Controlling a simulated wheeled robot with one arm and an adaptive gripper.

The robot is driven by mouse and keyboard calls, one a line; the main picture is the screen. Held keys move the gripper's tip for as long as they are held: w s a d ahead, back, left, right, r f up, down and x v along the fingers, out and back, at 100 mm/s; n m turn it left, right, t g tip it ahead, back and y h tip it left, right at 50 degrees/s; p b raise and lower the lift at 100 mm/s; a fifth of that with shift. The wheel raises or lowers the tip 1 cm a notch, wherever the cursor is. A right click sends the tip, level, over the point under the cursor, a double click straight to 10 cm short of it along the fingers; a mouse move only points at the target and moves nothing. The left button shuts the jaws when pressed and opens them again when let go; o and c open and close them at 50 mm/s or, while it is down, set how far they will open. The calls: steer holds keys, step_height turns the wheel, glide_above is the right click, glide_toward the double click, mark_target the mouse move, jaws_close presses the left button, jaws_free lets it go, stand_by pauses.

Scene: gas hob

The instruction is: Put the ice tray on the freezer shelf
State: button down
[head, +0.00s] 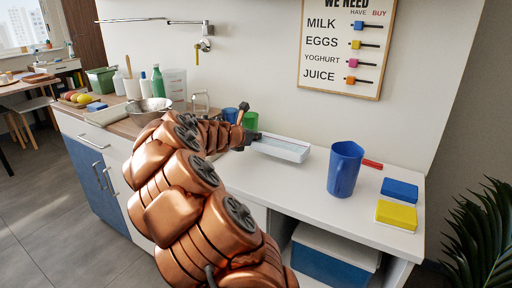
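A long, shallow white tray (284,150), pale inside, is at the back of the white counter near the wall; I take it to be the ice tray. My gripper (250,137), small and dark at the end of my copper arm, is at the tray's left end and seems to touch it. Its fingers are too small and partly hidden to show whether they are closed on the tray. I cannot tell whether the tray rests on the counter or is slightly raised. No freezer shelf can be made out.
Right of the tray stand a blue jug (344,169), a red block (372,163), a blue block (400,190) and a yellow block (396,215). A green cup (251,120) is behind my gripper. A metal bowl (150,106) is left. A blue box (328,262) sits under the counter.

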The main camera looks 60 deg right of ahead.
steer(key=shift+f+b, duration=0.3)
steer(key=shift+f, duration=1.25)
steer(key=shift+f, duration=0.1)
steer(key=c, duration=1.3)
jaws_free()
steer(key=p+v, duration=0.1)
steer(key=v, duration=1.1)
steer(key=shift+p, duration=0.35)
steer(key=shift+a, duration=0.1)
